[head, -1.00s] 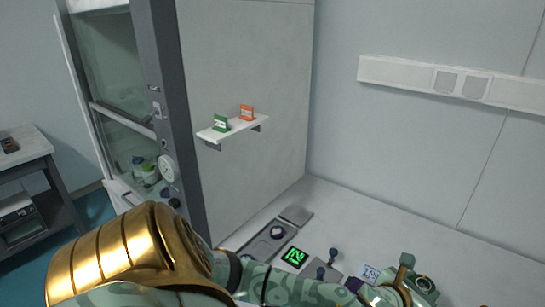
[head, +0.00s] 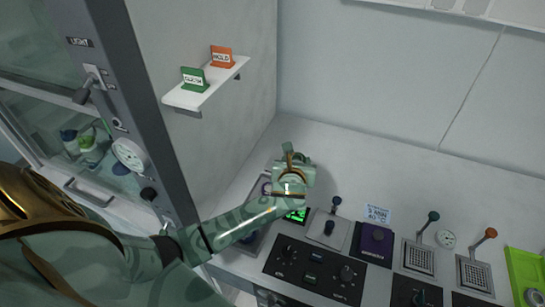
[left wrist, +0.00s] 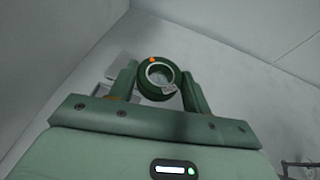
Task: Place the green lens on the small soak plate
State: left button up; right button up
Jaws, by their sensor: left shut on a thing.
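My left gripper (left wrist: 158,88) is shut on the green lens (left wrist: 145,89), a dark green ring with an orange dot and a small label, held between the two fingers in the left wrist view. In the head view my left gripper (head: 289,160) is over the back left of the bench, by the grey wall panel; its hand largely hides the lens there. A small grey plate (left wrist: 119,65) lies on the bench beyond the left finger in the left wrist view. It looks like the soak plate and is hidden by the hand in the head view. My right gripper is not in view.
A shelf (head: 208,85) with green and orange signs is on the wall panel. The bench back right is clear.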

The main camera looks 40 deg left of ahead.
pick_arm(q)
jog(key=w+a+f+b, duration=0.2)
jog(key=a+f, duration=0.1)
jog(key=w+a+f+b, duration=0.2)
jog(key=w+a+f, duration=0.1)
jog(key=w+a+f+b, duration=0.2)
jog(key=w+a+f, duration=0.1)
jog(key=shift+a, duration=0.3)
jog(key=f+b, duration=0.1)
jog(key=f, duration=0.1)
jog(key=f+b, duration=0.1)
jog(key=shift+w+a+f, duration=0.1)
jog(key=shift+a+f, duration=0.1)
jog(key=shift+f, duration=0.15)
jog(key=shift+r, duration=0.1)
jog(key=o, duration=1)
